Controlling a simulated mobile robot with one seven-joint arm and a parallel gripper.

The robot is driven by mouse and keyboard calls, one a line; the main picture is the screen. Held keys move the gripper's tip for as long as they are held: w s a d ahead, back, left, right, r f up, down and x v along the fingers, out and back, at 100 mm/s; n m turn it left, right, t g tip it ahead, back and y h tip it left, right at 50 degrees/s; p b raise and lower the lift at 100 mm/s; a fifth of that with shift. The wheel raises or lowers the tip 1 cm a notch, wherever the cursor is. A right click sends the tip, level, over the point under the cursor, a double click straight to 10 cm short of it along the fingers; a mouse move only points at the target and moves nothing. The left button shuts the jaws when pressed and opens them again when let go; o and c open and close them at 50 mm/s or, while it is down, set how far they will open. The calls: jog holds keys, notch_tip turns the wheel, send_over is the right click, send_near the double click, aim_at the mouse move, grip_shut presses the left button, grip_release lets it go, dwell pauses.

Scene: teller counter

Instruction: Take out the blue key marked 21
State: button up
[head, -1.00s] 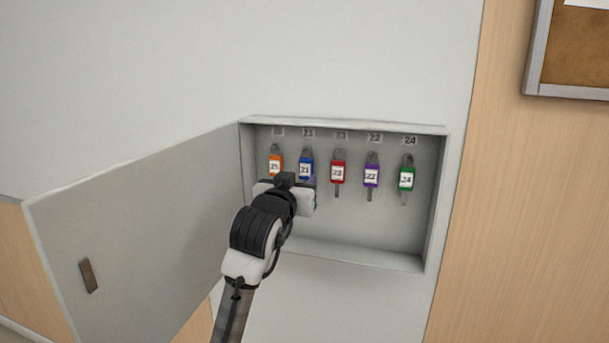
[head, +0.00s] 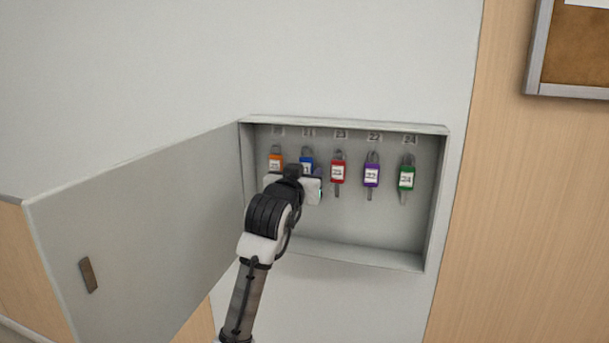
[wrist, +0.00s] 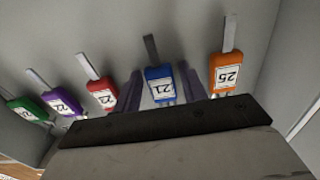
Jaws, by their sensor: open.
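The blue key marked 21 (head: 306,161) hangs in the open wall cabinet, second from the left in the head view. Its lower part is hidden by my gripper (head: 304,182). In the wrist view, which shows the cabinet upside down, the blue tag (wrist: 159,87) lies between my two open fingers, one on each side. A gap shows on both sides of the tag. My gripper is open and holds nothing.
An orange key (head: 275,161) hangs left of the blue one. Red (head: 338,172), purple (head: 372,174) and green (head: 406,178) keys hang to its right. The cabinet (head: 437,200) has shallow walls. Its door (head: 140,235) stands open at the left.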

jog(key=c, duration=0.6)
jog(key=shift+r, duration=0.55)
jog(key=shift+s, duration=0.1)
jog(key=shift+b+v, duration=0.55)
jog(key=shift+v, duration=3.9)
